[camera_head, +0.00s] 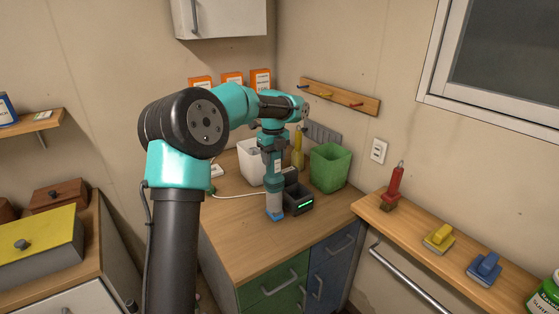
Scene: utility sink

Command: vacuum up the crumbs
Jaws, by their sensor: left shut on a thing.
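A handheld vacuum (274,187) with a teal and grey body and a blue tip stands upright over the wooden counter (245,238). My left gripper (272,143) is shut on its upper part from above. The vacuum is right beside a black dock (299,198) with a green light; I cannot tell whether they touch or whether the tip rests on the counter. I cannot make out any crumbs. My right gripper is not in view.
A white bin (250,162) and a green bin (329,167) stand behind the dock. A white cord (238,195) runs along the counter. A shelf at right holds a red brush (393,186), a yellow brush (438,238) and a blue brush (485,268). The counter's front is clear.

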